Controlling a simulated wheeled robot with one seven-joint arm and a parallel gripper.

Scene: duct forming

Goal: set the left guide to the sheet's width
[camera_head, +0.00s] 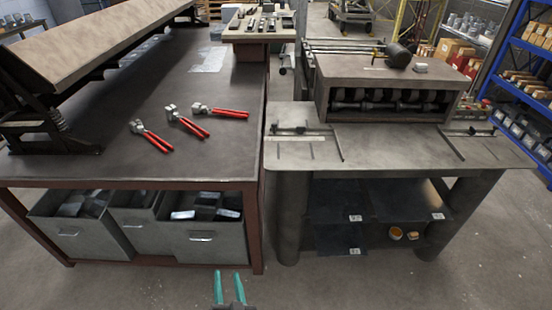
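The forming machine's grey table (390,150) stands right of centre. A thin dark bar, apparently the left guide (337,144), lies on its left part, beside a pale scale strip (295,139) and a small dark clamp-like fitting (290,129). A similar bar, apparently the right guide (452,145), lies on the right part. Dark flat sheets with white labels lie on the shelf below: one at left (338,238), one at right (408,200). No sheet shows on the tabletop. My gripper (228,276) has teal fingers, apart and empty, at the bottom edge, well short of the table.
The roller housing (385,80) stands on the table's back with a mallet (398,56) on top. A dark workbench (130,168) at left holds three red-handled pliers (188,124), with metal bins (203,240) under it. The floor (340,287) in front is clear.

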